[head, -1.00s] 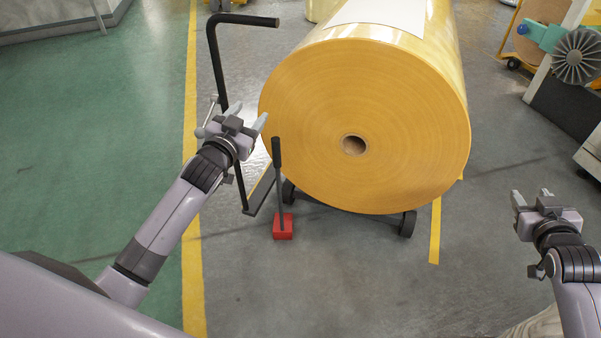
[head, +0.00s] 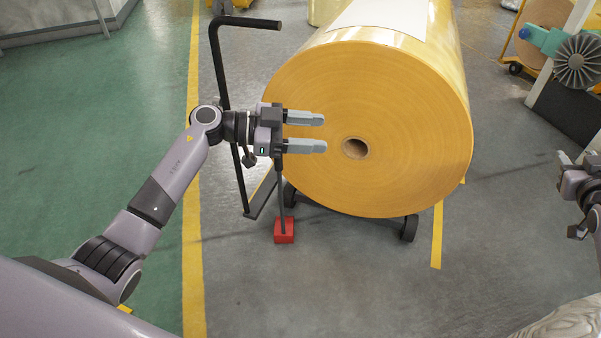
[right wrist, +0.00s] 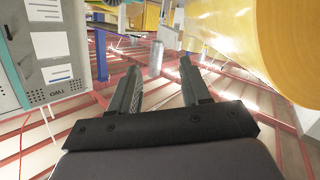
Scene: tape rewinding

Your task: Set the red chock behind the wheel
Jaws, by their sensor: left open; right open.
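The red chock (head: 284,236) lies on the floor in the head view, in front of the dark wheel (head: 289,195) at the left of the roll cart. Its dark upright handle (head: 282,205) rises toward my left gripper, which hides its upper end. My left gripper (head: 322,132) is open, its two fingers pointing right across the roll's face, with nothing seen between them. My right gripper (head: 577,158) is open at the right edge, away from the chock. Its empty fingers also show in the right wrist view (right wrist: 160,70).
The large yellow roll (head: 400,110) fills the upper middle, above the cart with a second wheel (head: 409,229). A black bent handle bar (head: 219,65) stands left of the roll, near my left arm. Grey floor in front is clear.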

